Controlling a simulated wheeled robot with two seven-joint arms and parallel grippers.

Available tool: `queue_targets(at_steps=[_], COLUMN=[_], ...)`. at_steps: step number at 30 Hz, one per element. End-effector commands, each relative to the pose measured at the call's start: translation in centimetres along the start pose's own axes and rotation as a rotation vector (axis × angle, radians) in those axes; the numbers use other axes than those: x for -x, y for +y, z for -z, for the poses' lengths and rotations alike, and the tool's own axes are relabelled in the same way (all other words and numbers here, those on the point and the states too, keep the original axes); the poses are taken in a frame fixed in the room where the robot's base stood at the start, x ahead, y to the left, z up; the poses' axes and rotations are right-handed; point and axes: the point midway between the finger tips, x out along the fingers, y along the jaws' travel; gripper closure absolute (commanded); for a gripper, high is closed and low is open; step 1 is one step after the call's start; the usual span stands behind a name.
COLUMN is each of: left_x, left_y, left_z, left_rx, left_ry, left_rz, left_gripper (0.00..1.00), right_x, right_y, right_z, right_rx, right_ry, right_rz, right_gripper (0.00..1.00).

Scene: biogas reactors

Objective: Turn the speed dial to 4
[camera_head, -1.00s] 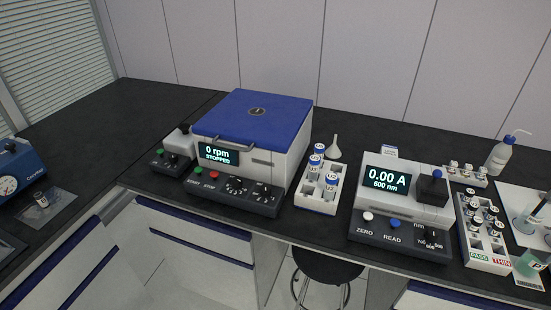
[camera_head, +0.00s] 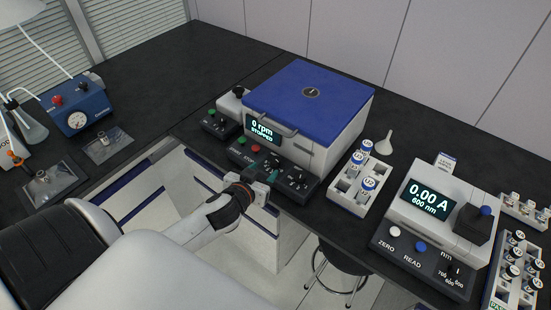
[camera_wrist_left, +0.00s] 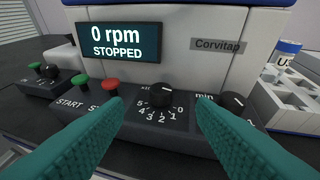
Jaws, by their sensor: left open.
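The centrifuge (camera_head: 309,100) has a blue lid, shut, and its display (camera_head: 263,130) reads 0 rpm STOPPED. The black speed dial (camera_wrist_left: 162,96) sits on the dark front panel, with numbers including 1 to 5 printed around its lower side. A white mark shows on the dial; which number it points to is unclear. My left gripper (camera_head: 265,163) is at the panel; its teal fingers (camera_wrist_left: 158,108) are open, one on each side of the speed dial in the wrist view, apart from it. A second black dial, marked min (camera_wrist_left: 236,104), stands to the right. My right gripper is not in view.
Green START (camera_wrist_left: 80,80) and red STOP (camera_wrist_left: 110,83) buttons sit left of the dial, close to the left finger. A white vial rack (camera_head: 354,190) stands right of the centrifuge. A photometer (camera_head: 435,215) is farther right; a blue gauge device (camera_head: 76,105) stands left.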

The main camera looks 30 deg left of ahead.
Motion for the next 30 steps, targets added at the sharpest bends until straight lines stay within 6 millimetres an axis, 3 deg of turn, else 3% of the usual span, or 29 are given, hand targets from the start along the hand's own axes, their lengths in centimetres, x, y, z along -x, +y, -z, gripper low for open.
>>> queue_targets(at_steps=[3,10,15,23,26,30], left_x=[-2.6,-6.2,-7.3,-7.4,-7.4,-7.4], left_y=[0.0,0.0,-0.1,-0.1,-0.1,-0.1], left_z=[-0.3,-0.1,-0.1,0.0,0.0,0.0], left_rx=[-0.002,-0.001,-0.001,-0.001,-0.001,-0.001], left_ry=[-0.002,0.000,0.000,0.001,0.001,0.001], left_rz=[-0.001,0.000,0.001,0.001,0.001,0.001], left_gripper=[0.49,0.49,0.49,0.49,0.60,0.83], right_x=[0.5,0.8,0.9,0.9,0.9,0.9], right_y=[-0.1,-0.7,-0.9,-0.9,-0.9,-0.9], right_z=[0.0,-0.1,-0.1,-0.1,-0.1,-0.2], right_rx=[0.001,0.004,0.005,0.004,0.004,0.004], right_ry=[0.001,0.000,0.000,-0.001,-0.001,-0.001], right_rz=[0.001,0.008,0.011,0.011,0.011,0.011], right_gripper=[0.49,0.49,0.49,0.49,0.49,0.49])
